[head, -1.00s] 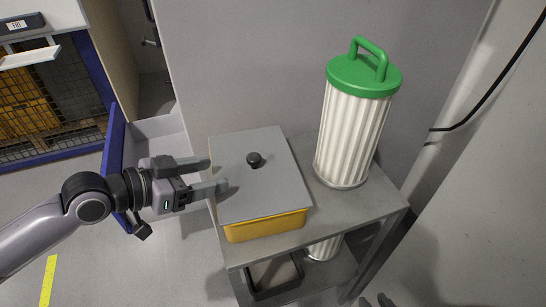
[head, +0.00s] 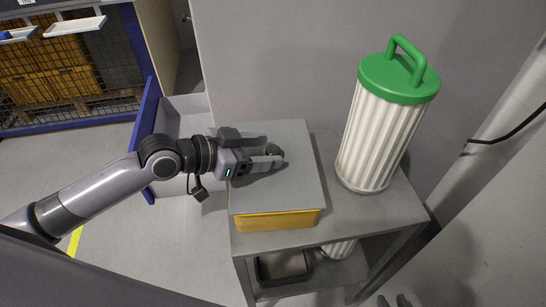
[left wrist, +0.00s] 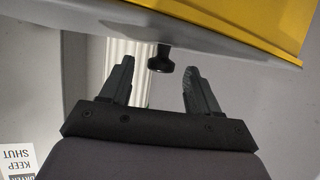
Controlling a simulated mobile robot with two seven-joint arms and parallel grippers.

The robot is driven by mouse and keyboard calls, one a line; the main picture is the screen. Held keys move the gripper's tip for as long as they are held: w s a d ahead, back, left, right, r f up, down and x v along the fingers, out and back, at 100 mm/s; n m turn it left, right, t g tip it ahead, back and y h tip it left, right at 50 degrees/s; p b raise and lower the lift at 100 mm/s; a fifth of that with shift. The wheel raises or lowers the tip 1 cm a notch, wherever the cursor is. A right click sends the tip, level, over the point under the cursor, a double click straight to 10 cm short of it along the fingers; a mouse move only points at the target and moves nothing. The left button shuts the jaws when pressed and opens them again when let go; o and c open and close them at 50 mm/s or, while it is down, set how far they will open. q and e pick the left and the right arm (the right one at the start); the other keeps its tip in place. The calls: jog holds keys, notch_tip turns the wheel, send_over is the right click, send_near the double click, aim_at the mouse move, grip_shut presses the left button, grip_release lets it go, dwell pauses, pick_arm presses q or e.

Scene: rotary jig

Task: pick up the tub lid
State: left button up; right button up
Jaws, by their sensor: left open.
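The tub lid (head: 300,190) is a flat grey plate with a small black knob (head: 274,150). It lies on the yellow tub (head: 278,220), which stands on the grey stand. My left gripper (head: 274,150) is open over the lid, its fingertips on either side of the knob in the head view. In the left wrist view the knob (left wrist: 160,62) shows beyond and between the open fingers (left wrist: 158,80), apart from both. The lid's edge (left wrist: 215,40) and yellow tub (left wrist: 250,18) also show there.
A white pleated filter (head: 372,145) with a green handled cap (head: 400,78) stands on the stand (head: 395,205) right of the tub. A dark tray (head: 285,270) is on the lower shelf.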

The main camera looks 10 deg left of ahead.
pick_arm(q)
jog(key=shift+x, duration=1.4)
jog(key=c, duration=1.1)
